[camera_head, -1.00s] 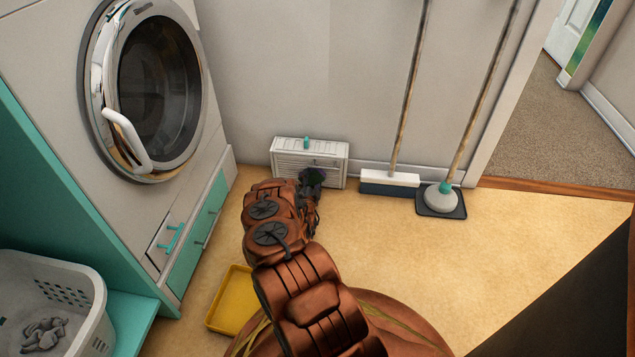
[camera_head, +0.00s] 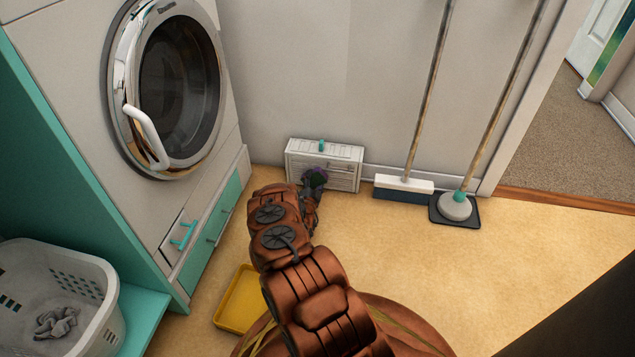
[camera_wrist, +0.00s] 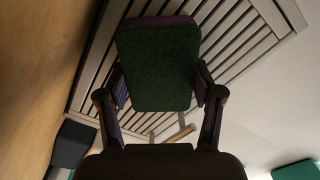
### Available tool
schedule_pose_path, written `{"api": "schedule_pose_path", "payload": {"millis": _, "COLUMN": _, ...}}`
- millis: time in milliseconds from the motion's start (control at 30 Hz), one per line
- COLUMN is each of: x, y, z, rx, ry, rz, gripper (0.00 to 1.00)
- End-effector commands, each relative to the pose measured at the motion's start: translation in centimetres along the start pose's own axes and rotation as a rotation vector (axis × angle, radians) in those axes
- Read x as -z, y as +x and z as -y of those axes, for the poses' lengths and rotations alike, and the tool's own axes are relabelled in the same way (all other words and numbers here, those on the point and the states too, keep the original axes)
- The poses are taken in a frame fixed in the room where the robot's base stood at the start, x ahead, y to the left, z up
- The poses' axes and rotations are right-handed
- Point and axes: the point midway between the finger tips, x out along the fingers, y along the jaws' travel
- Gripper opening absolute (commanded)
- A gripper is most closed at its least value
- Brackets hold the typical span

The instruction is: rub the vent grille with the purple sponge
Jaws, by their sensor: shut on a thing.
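The vent grille (camera_head: 345,176) is the slatted front of a low white box against the back wall, with a small teal knob on top. The purple sponge (camera_head: 316,177) is in front of its left-middle part. In the wrist view the sponge (camera_wrist: 160,65) shows a dark green face and a thin purple edge. It lies before the slats (camera_wrist: 235,50); I cannot tell if it touches them. My gripper (camera_wrist: 160,95) is shut on the sponge, one finger on each side. In the head view my arm partly hides the gripper and the grille's lower left.
A broom (camera_head: 403,187) and a plunger-like tool (camera_head: 456,205) on a dark tray stand right of the grille. The washer cabinet's drawers (camera_head: 205,235) are at left. A yellow tray (camera_head: 238,300) lies on the floor beside my arm. The floor at right is clear.

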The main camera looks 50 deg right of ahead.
Motion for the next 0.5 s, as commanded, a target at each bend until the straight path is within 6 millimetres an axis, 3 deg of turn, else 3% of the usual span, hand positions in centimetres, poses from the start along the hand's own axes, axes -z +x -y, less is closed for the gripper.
{"api": "schedule_pose_path", "payload": {"millis": 500, "x": -2.1, "y": 0.2, "z": 1.6, "rx": -0.001, "ry": -0.001, "rz": 0.001, "gripper": 0.38}}
